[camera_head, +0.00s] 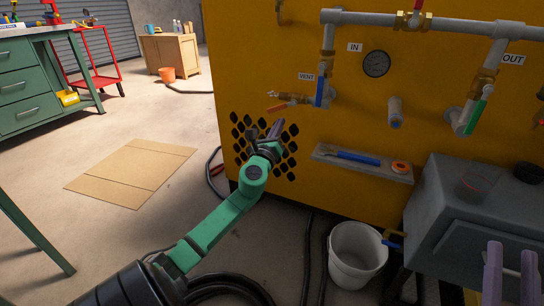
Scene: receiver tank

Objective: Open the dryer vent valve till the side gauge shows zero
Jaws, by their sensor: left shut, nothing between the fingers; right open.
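The yellow machine panel (270,60) carries grey pipes. A VENT label (306,77) sits beside an upright blue lever (319,91). Just below it, a brass valve with an orange lever (277,108) points left; I cannot tell which lever the label belongs to. A round dark gauge (376,64) is right of the pipe; its needle is too small to read. My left gripper (275,128) is shut and empty, a little below the orange lever, in front of the panel's dark vent holes. My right gripper (511,262) is open and empty at the lower right.
A ledge (400,175) with a blue tool (358,158) and an orange tape roll (400,167) juts from the panel. A white bucket (357,258) stands below, beside a grey tank (450,215). Dark hoses lie on the floor. Green-lever (476,117) and red-handle valves are right.

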